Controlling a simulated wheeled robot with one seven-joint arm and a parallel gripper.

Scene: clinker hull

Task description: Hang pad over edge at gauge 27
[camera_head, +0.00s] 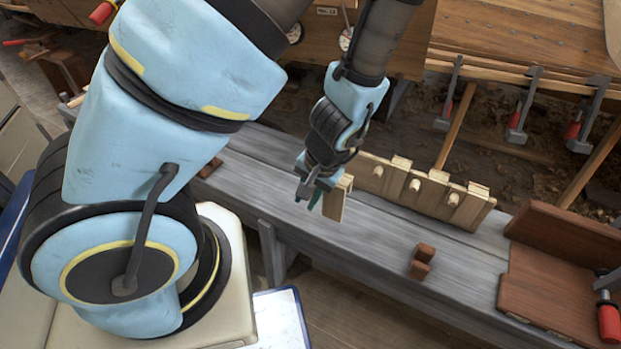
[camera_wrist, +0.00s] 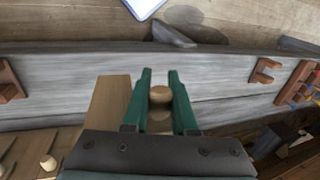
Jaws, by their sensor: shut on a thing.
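My gripper (camera_head: 308,194) is over the grey bench in the head view, its green fingers pointing down. In the wrist view, the fingers (camera_wrist: 160,80) are shut on a round wooden knob. The knob seems to belong to the light wooden pad (camera_head: 337,199); its flat face also shows left of the fingers in the wrist view (camera_wrist: 107,103). Round dial gauges (camera_head: 345,39) sit on the wooden hull planking (camera_head: 395,40) at the top. A small label near them is too small to read surely. My arm hides part of the hull.
A light wooden rack (camera_head: 468,212) with several knobbed pieces stands on the bench (camera_head: 365,237), right of my gripper. A brown wooden stand (camera_head: 560,275) fills the right end. Clamps (camera_head: 520,110) hang along the hull edge.

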